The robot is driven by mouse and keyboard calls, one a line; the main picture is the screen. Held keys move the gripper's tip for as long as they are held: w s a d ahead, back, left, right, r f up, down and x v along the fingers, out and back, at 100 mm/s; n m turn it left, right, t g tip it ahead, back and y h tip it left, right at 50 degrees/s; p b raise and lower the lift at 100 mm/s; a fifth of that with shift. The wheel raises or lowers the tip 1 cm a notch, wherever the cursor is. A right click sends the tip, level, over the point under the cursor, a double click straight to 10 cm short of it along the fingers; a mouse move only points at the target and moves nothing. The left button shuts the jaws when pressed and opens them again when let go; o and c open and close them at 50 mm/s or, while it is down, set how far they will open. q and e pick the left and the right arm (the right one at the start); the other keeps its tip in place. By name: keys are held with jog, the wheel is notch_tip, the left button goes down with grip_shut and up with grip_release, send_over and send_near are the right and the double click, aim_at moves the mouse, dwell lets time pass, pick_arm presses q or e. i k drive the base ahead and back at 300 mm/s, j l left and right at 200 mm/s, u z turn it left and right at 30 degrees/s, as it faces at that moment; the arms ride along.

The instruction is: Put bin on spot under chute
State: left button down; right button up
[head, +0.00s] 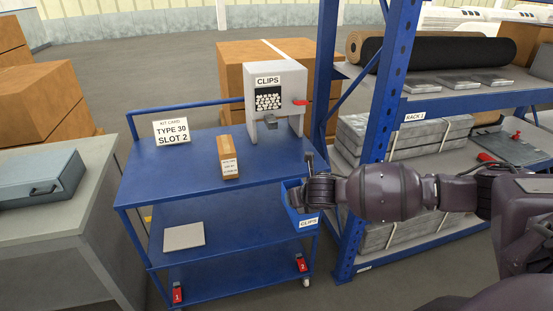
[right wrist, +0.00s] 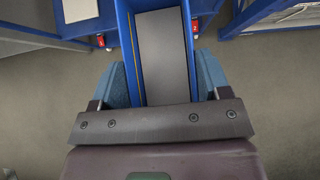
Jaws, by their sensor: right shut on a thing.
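The blue bin (head: 300,212), labelled CLIPS, is at the right edge of the blue cart, near the height of its top. My right gripper (head: 308,190) is shut on it. In the right wrist view the gripper's blue pads (right wrist: 163,78) press the walls of the bin (right wrist: 124,40) from both sides; its grey floor looks empty. The grey CLIPS dispenser (head: 291,78) stands at the back right of the cart top (head: 195,180). Its chute (head: 270,122) points forward over bare blue surface; I see no marked spot there. My left gripper is not in view.
A brown carton (head: 228,158) and a kit card (head: 172,131) reading TYPE 30, SLOT 2 stand on the cart top. The rack's blue post (head: 385,120) rises close to my right arm. A grey bench (head: 60,200) is at left.

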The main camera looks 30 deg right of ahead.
aim_at(278, 160)
jog(key=i+l, duration=0.25)
jog(key=i, duration=0.2)
jog(key=i+l, duration=0.3)
jog(key=i, duration=0.2)
jog(key=z, duration=0.05)
